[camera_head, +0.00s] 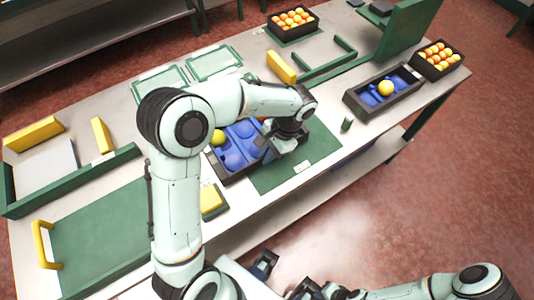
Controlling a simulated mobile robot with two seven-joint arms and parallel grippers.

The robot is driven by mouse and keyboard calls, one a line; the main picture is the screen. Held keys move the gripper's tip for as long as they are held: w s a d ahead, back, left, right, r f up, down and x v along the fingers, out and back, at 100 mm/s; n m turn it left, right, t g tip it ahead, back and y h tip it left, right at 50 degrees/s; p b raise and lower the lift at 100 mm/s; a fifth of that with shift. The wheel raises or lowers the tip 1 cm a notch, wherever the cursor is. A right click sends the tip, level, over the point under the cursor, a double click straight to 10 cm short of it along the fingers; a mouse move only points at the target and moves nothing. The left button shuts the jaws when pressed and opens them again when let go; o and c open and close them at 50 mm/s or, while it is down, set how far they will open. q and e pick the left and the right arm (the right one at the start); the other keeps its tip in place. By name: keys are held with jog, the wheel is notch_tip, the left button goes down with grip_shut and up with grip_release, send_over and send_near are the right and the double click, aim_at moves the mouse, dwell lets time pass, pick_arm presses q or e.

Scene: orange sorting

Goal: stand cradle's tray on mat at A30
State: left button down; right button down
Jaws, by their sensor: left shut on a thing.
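A dark tray with a blue moulded insert (229,157) is at the middle of the table, over or against the left part of a green mat (310,147). I cannot tell whether it rests or hangs just above. A yellow-green ball sits in its left part; my arm hides much of the rest. My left gripper (268,148) is shut on the tray's right end wall. The mat has a small white label whose text is too small to read. My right gripper (283,276) is low at the front, apart from the table items; its jaw state is unclear.
Another blue-lined tray (358,104) with a yellow ball stands at right. Crates of oranges stand at the far right (427,73) and back (279,37). Green frames (344,73), yellow blocks (281,68) and a yellow-handled green board (97,238) take other room. The mat's right part is clear.

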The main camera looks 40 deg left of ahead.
pick_arm(q)
jog(key=shift+f, duration=0.15)
jog(key=c, duration=1.2)
grip_release()
jog(key=shift+o, duration=0.2)
